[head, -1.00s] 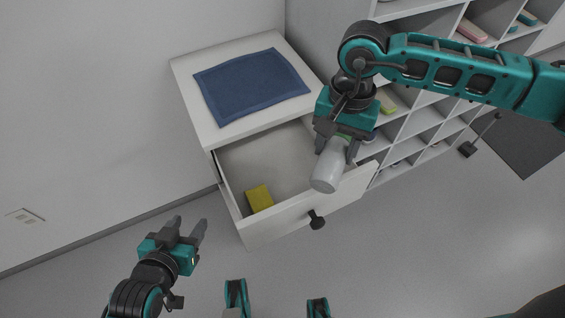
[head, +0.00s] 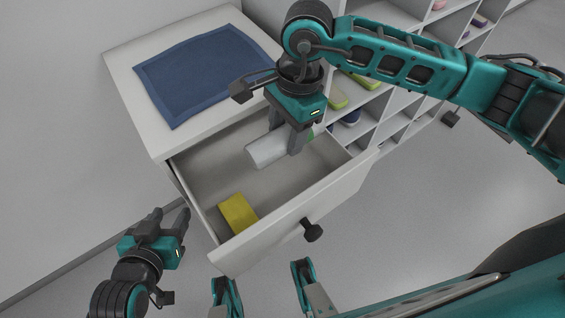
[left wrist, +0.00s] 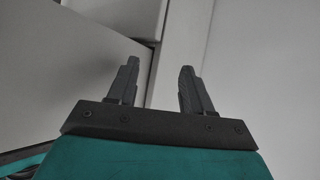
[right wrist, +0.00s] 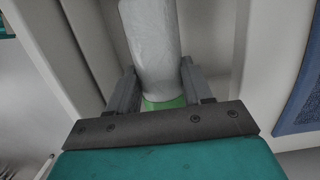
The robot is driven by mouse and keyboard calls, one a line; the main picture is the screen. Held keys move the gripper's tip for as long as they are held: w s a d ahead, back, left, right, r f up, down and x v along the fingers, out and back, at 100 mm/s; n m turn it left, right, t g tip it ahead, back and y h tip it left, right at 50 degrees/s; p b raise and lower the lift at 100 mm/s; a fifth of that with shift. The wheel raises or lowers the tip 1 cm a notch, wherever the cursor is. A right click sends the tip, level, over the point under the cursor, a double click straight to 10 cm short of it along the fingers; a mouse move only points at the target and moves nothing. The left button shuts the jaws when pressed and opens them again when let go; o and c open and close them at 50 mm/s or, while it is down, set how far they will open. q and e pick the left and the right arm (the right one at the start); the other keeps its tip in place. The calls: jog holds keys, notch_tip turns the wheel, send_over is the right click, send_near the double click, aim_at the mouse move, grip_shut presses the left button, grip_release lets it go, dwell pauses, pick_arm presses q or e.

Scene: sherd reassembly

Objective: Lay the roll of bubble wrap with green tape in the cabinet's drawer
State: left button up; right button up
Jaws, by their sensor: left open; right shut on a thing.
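The white roll of bubble wrap (head: 268,148) with green tape lies level in the jaws of my right gripper (head: 297,145), over the open drawer (head: 205,185) of the white cabinet. In the right wrist view the roll (right wrist: 152,45) extends away from my fingers, with its green tape (right wrist: 165,103) close to the palm. I cannot tell whether the roll touches the drawer bottom. My left gripper (head: 168,222) is open and empty, left of the drawer front; its two fingers also show apart in the left wrist view (left wrist: 155,88).
A yellow block (head: 238,213) lies in the drawer's front left corner. A blue cloth (head: 200,75) covers much of the cabinet top. A cubby shelf (head: 385,105) with several small items stands to the right. The drawer's knob (head: 312,230) sticks out in front.

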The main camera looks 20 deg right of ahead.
notch_tip(320, 180, down, 11)
jog(key=shift+b, duration=0.9)
jog(key=shift+f, duration=0.15)
jog(key=o, duration=1)
jog(key=shift+w+r, duration=0.1)
jog(key=shift+r, duration=0.4)
jog(key=r, duration=0.3)
jog(key=d+r+p, duration=0.1)
jog(key=r, duration=0.3)
jog(key=r+p, duration=0.1)
jog(key=r, duration=0.3)
jog(key=shift+w+d+r, duration=0.15)
jog(key=shift+w+d, duration=0.1)
jog(key=shift+d, duration=0.1)
